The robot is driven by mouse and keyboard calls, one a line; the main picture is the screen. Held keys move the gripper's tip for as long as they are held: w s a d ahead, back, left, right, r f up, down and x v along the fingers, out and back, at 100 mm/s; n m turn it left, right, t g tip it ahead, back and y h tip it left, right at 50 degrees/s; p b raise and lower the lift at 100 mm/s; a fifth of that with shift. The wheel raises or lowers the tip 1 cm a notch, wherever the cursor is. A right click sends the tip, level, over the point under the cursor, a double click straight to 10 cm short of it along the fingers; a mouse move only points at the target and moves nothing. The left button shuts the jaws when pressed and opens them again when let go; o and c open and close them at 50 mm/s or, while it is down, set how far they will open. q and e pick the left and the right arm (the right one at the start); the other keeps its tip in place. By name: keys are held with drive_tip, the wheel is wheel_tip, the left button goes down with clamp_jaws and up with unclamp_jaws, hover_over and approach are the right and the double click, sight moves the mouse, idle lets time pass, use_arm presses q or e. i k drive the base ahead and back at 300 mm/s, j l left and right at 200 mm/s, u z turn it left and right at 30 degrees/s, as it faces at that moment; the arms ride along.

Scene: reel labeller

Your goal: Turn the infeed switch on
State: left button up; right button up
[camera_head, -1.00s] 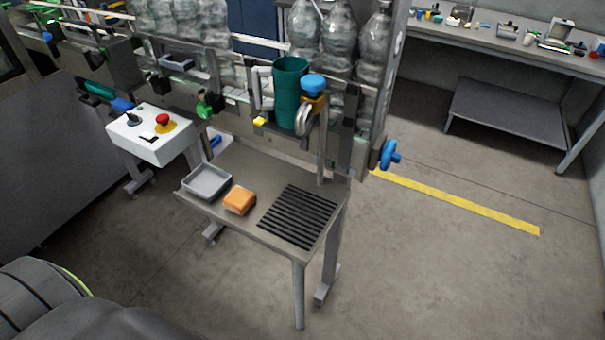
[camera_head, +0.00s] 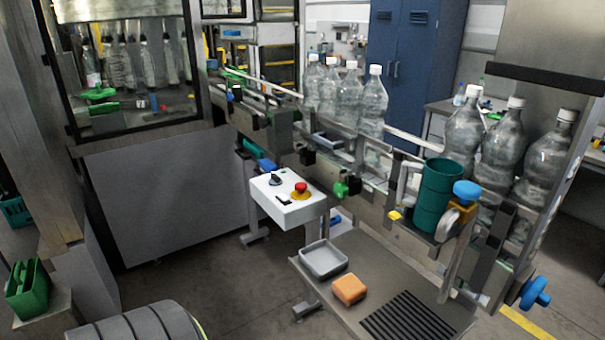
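A white control box (camera_head: 289,213) stands in the middle of the camera_head view, on a stand in front of the conveyor. On its top are a black rotary switch (camera_head: 276,180), a red mushroom button (camera_head: 301,188) on a yellow base and a small dark label or slot (camera_head: 284,202). Which way the rotary switch points is too small to tell. Neither of my grippers shows. Part of my own dark grey ribbed body shows at the lower left edge.
A conveyor with clear bottles (camera_head: 372,103) runs behind the box. A steel table (camera_head: 376,318) at lower right holds a grey tray (camera_head: 324,262) and an orange sponge-like block (camera_head: 349,289). A green caddy (camera_head: 27,290) stands at left. Grey floor (camera_head: 200,280) is open before the box.

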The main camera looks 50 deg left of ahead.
sight(275, 180)
drive_tip(key=u, duration=1.75)
